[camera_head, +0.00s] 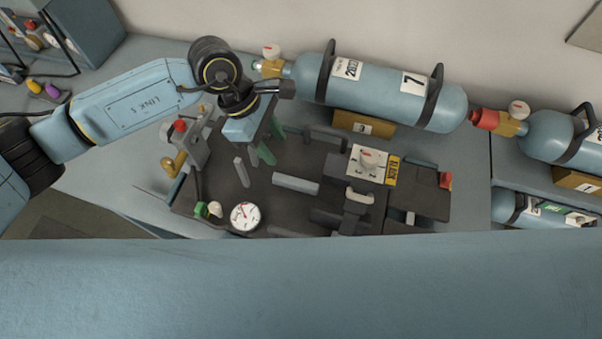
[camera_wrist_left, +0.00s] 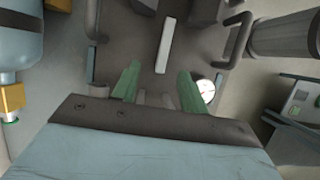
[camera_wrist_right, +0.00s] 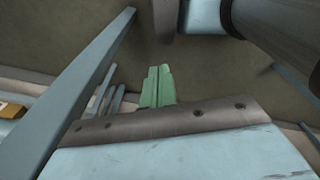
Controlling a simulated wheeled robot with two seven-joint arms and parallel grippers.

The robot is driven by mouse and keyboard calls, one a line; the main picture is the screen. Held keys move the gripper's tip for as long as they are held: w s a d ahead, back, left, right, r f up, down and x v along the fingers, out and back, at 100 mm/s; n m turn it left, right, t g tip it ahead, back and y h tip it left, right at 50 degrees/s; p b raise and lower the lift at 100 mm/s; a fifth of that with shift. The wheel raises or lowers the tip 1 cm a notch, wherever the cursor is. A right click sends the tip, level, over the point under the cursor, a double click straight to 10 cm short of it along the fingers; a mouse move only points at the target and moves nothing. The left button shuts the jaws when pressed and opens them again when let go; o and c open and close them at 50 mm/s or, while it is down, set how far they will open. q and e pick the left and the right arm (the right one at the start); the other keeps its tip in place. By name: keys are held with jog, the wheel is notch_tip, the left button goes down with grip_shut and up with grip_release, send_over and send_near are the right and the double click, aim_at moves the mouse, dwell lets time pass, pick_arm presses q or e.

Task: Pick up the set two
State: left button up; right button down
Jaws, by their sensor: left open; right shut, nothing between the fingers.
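A dark tray-like unit (camera_head: 230,190) lies on the bench below my left gripper, with grey bars, a round white gauge (camera_head: 245,216) and a dial block (camera_head: 367,163) on it. I cannot tell whether it is set two; no number two is readable. My left gripper (camera_head: 266,148) is open above the unit's left part. In the left wrist view its green fingers (camera_wrist_left: 157,88) are apart with nothing between them, and a grey bar (camera_wrist_left: 165,46) lies beyond. My right gripper (camera_wrist_right: 158,88) is shut and empty; it shows only in the right wrist view.
A blue cylinder (camera_head: 385,92) labelled 7 lies behind the unit, above a brown block (camera_head: 363,124) marked 3. Another cylinder (camera_head: 550,135) lies at the right, above a block marked 1. A blue ledge (camera_head: 300,285) crosses the front of the head view.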

pick_arm(q)
send_near(301, 181)
notch_tip(301, 181, down, 2)
jog(key=shift+d+f+p, duration=0.2)
jog(key=shift+f+p, duration=0.05)
jog(key=shift+p, duration=0.2)
jog(key=shift+d+f, duration=0.1)
jog(key=shift+f, duration=0.25)
jog(key=shift+s+d+f, duration=0.15)
jog(key=shift+d+f, duration=0.1)
jog(key=shift+f, duration=0.25)
jog(key=x, duration=0.1)
jog(key=p+x, duration=0.1)
jog(key=x, duration=0.1)
jog(key=shift+s+d+f+p, duration=0.15)
jog(key=shift+s+d+p, duration=0.05)
jog(key=shift+s+p, duration=0.1)
jog(key=shift+d+f, duration=0.15)
jog(key=shift+f, duration=0.35)
grip_shut()
pick_arm(e)
jog(key=s+r, duration=0.1)
jog(key=r, duration=0.1)
jog(key=shift+s+d+r, duration=0.1)
jog(key=shift+s+r, duration=0.2)
jog(key=shift+s, duration=0.1)
pick_arm(q)
jog(key=shift+w+r, duration=0.15)
jog(key=shift+r, duration=0.05)
